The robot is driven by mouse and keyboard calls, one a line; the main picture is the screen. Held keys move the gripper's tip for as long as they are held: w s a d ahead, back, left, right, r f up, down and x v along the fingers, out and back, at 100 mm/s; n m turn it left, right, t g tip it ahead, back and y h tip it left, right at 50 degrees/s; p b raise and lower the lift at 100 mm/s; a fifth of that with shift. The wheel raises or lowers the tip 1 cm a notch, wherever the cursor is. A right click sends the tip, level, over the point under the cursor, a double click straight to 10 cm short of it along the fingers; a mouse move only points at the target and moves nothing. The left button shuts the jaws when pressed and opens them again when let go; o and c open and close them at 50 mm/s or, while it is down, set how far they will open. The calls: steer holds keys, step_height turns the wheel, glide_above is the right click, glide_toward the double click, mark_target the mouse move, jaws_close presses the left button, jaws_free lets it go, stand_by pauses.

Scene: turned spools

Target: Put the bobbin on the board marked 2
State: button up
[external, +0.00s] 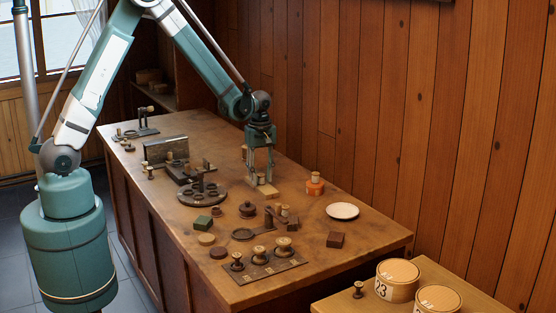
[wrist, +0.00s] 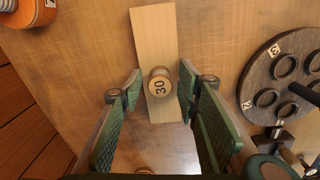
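A turned wooden bobbin (wrist: 159,85) marked 30 stands on a pale wooden block (wrist: 154,35) in the wrist view. In the external view the pale block (external: 268,191) lies under my gripper (external: 262,180). My gripper (wrist: 160,78) is open, with one finger on each side of the bobbin and a narrow gap showing on both sides. A dark round board (wrist: 252,82) with round recesses is at the right of the wrist view, with small tags, one reading 3 and one seemingly 2. It also shows in the external view (external: 181,199).
An orange pot (external: 315,187) and a white plate (external: 342,211) stand to the right. A dark plank (external: 265,270) with several spools lies at the front edge. A green block (external: 202,223) and a brown block (external: 335,240) are nearby. Numbered canisters (external: 397,282) stand on a separate surface.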

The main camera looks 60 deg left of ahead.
mark_target(260, 175)
steer(key=shift+r, duration=0.15)
step_height(260, 175, up, 12)
stand_by(0.7)
stand_by(0.5)
steer(key=s+d+r+m+t, duration=0.25)
steer(key=s+r+m, duration=0.45)
steer(key=s+r, duration=0.8)
steer(key=s+r+m+t, duration=0.1)
steer(key=s+m, duration=0.3)
steer(key=s, duration=0.5)
steer(key=s+r+m+t, duration=0.1)
steer(key=s+m+t, duration=0.2)
steer(key=s, duration=0.7)
steer(key=shift+d+r+m+t, duration=0.2)
steer(key=shift+r+m+t, duration=0.2)
steer(key=shift+m, duration=0.5)
